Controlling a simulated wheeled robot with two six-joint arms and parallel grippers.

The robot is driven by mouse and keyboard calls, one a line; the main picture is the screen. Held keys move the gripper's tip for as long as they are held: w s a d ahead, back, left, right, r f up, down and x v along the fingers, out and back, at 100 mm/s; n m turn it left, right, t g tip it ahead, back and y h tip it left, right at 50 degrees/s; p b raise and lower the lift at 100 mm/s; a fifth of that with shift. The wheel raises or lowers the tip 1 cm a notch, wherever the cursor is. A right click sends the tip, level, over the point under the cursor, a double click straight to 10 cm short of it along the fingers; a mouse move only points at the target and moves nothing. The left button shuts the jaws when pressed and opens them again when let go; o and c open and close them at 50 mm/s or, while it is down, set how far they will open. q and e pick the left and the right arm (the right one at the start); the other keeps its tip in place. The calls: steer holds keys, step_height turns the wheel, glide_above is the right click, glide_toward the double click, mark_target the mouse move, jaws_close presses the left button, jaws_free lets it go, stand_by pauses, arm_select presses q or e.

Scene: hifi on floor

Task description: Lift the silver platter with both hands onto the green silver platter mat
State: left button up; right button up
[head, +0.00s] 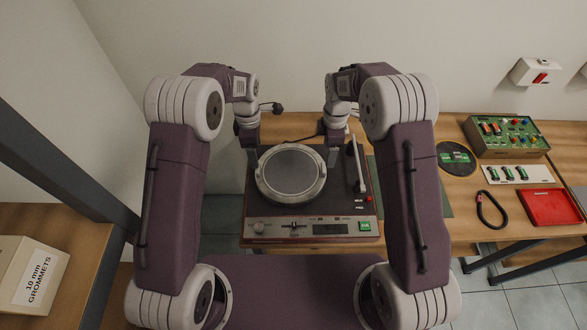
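The silver platter (290,172) is a round disc with a bright rim and a darker grey top. It sits on a record player (310,228) with a dark top and a silver front panel. A dark green mat (445,203) lies right of the player, mostly hidden behind my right arm. My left gripper (252,152) points down at the platter's back left edge. My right gripper (332,155) points down at its back right edge. I cannot tell whether either touches the rim or how far the fingers are apart.
The tonearm (356,165) stands close right of the platter. Farther right are a dark round mat (456,158) with a green part, a circuit box (508,137), a white card (518,174), a black loop (490,210) and a red tray (550,207). A grommet box (30,275) stands lower left.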

mark_target(324, 167)
arm_select(q)
steer(key=shift+w+a+f, duration=0.15)
steer(key=shift+a+f, duration=0.1)
steer(key=shift+a, duration=0.05)
arm_select(e)
steer(key=shift+w+a+f, duration=0.15)
steer(key=shift+a+f, duration=0.05)
steer(key=shift+a, duration=0.05)
arm_select(q)
step_height(324, 167, down, 8)
steer(key=shift+a+f, duration=0.1)
steer(key=shift+f, duration=0.1)
arm_select(e)
step_height(324, 167, down, 8)
steer(key=shift+a+f, duration=0.1)
steer(key=shift+f, duration=0.1)
arm_select(q)
steer(key=shift+w+a+f, duration=0.1)
steer(key=shift+f, duration=0.2)
arm_select(e)
steer(key=shift+w+a+f, duration=0.1)
steer(key=shift+f, duration=0.15)
arm_select(q)
steer(key=shift+c, duration=0.6)
arm_select(e)
steer(key=shift+c, duration=0.6)
arm_select(q)
jaws_close()
arm_select(e)
jaws_close()
